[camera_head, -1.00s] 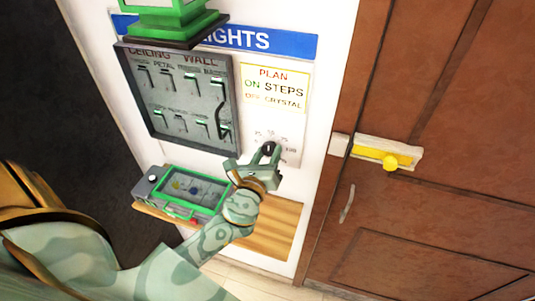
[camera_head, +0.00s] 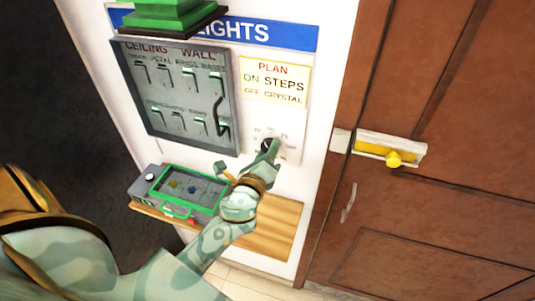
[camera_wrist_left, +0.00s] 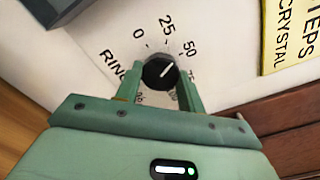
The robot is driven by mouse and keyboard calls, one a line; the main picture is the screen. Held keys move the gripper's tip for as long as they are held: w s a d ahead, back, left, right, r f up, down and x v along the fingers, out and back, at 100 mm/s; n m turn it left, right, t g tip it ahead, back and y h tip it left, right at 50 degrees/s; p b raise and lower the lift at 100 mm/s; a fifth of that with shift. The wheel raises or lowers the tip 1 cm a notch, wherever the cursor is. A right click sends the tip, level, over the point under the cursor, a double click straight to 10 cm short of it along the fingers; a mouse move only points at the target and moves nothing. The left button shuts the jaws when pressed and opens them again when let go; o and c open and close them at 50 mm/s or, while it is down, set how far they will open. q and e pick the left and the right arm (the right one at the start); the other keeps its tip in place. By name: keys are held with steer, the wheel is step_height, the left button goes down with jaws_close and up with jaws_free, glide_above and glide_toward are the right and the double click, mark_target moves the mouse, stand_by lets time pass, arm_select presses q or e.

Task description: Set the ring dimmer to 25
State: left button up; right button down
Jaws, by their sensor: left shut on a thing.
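The ring dimmer is a black round knob (camera_wrist_left: 158,74) with a white pointer line, on the white wall panel. In the left wrist view its printed scale shows 0, 25 and 50, with RING beside it. The pointer slants up and right, roughly toward the 50 mark. In the head view the knob (camera_head: 266,145) is partly covered by my left gripper (camera_head: 269,154). In the left wrist view the left gripper (camera_wrist_left: 158,84) has one finger on each side of the knob, shut on it. The lower scale marks are partly hidden by the fingers. My right gripper is not seen.
A grey switch panel (camera_head: 181,133) labelled CEILING WALL is left of the dimmer. A yellow-edged PLAN sign (camera_head: 275,82) hangs above it. Below is a wooden shelf (camera_head: 277,226) with a green-framed box (camera_head: 143,188). A brown door (camera_head: 430,215) with a yellow-knobbed latch (camera_head: 394,159) stands right.

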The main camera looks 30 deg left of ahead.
arm_select(q)
steer(key=shift+n+b, duration=0.4)
steer(key=shift+n, duration=1.7)
steer(key=o, duration=1)
steer(key=shift+c, duration=0.2)
steer(key=shift+s, duration=0.15)
steer(key=b+v, duration=0.5)
steer(key=v, duration=1.1)
steer(key=shift+b, duration=0.35)
